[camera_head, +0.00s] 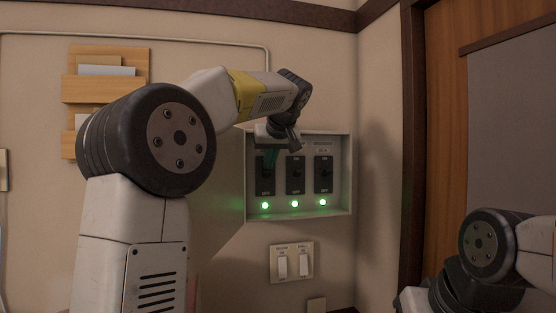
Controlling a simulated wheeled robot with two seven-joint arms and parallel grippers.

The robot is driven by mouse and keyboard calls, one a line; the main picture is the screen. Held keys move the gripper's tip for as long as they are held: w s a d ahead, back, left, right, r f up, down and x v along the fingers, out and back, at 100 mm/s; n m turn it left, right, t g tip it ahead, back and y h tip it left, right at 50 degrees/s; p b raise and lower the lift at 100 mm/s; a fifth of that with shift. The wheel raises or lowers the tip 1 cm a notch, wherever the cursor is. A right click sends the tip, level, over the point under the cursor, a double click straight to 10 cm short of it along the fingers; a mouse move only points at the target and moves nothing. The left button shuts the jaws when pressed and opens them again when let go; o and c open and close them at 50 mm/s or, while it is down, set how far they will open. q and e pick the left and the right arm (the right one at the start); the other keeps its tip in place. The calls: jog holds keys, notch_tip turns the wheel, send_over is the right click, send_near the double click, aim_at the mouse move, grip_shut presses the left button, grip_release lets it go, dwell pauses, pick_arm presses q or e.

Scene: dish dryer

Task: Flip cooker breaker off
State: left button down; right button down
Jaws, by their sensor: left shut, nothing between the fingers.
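A grey breaker box (341,200) is fixed to the wall, with three dark breakers side by side: left (265,186), middle (295,177) and right (323,175). A green light glows under each one. The small labels are too blurred to tell which breaker is the cooker's. My left gripper (270,160) is shut and empty.
A plate with two white wall switches (292,263) is below the box. A wooden letter rack (106,88) hangs at the upper left, and a pale conduit (200,40) runs along the wall. A wooden door frame (412,130) stands to the right of the wall corner.

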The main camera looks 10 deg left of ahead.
aim_at(269, 172)
pick_arm(q)
jog(key=shift+s+d+f+t+y, duration=0.15)
jog(key=shift+s+f+t+y, duration=0.2)
jog(key=shift+t, duration=0.35)
jog(key=shift+s+d+f+t+y, duration=0.15)
jog(key=shift+s+f+t, duration=0.1)
jog(key=shift+f+t, duration=0.15)
jog(key=shift+s+d+f+t+y, duration=0.1)
jog(key=shift+s+f+t, duration=0.2)
jog(key=shift+f, duration=0.2)
jog(key=shift+r, duration=0.2)
jog(key=shift+r, duration=0.7)
jog(key=v, duration=0.7)
jog(key=shift+s, duration=0.3)
jog(key=shift+d+r, duration=0.15)
